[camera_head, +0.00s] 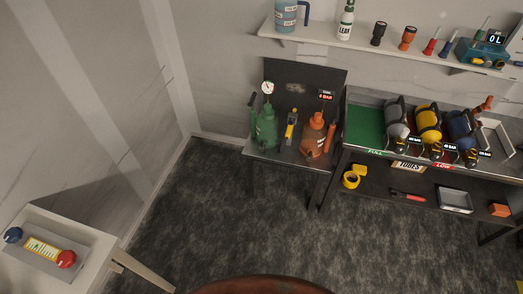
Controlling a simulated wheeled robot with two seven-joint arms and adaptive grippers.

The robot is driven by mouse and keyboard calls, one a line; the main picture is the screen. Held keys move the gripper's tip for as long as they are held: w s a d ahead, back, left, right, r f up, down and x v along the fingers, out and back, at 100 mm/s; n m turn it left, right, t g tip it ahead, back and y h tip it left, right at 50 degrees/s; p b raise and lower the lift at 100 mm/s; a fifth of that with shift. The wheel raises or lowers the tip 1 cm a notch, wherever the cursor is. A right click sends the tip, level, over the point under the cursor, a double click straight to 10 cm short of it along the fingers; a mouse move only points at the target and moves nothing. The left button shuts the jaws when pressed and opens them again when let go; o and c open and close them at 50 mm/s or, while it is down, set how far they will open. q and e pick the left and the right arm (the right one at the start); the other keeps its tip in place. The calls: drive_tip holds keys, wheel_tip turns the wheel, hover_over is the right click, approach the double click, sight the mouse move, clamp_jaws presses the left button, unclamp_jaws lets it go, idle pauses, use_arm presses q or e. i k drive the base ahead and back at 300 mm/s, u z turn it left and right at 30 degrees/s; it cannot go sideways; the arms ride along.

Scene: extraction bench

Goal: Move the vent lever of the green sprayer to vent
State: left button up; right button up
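The green sprayer (266,130) stands upright on the left part of a small dark bench with a back panel, against the far wall. A round white gauge (267,88) shows above its top, and a dark part sticks up at its left. Its vent lever is too small to tell apart, so I cannot see its position. An orange sprayer (313,138) stands to its right, under a small display with red text. A yellow and dark device (291,127) is between the two sprayers. Neither of my grippers is in view.
A bench to the right holds several cylinders, including a yellow one (428,120); its lower shelf holds yellow tape (352,178). A wall shelf (330,45) hangs above. A white table (85,262) is at lower left. A reddish-brown rounded edge (262,284) is at the bottom. The middle floor is clear.

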sight(262, 149)
drive_tip(key=k, duration=0.6)
drive_tip(key=u, duration=1)
drive_tip(key=i, duration=1.45)
drive_tip(key=z, duration=0.45)
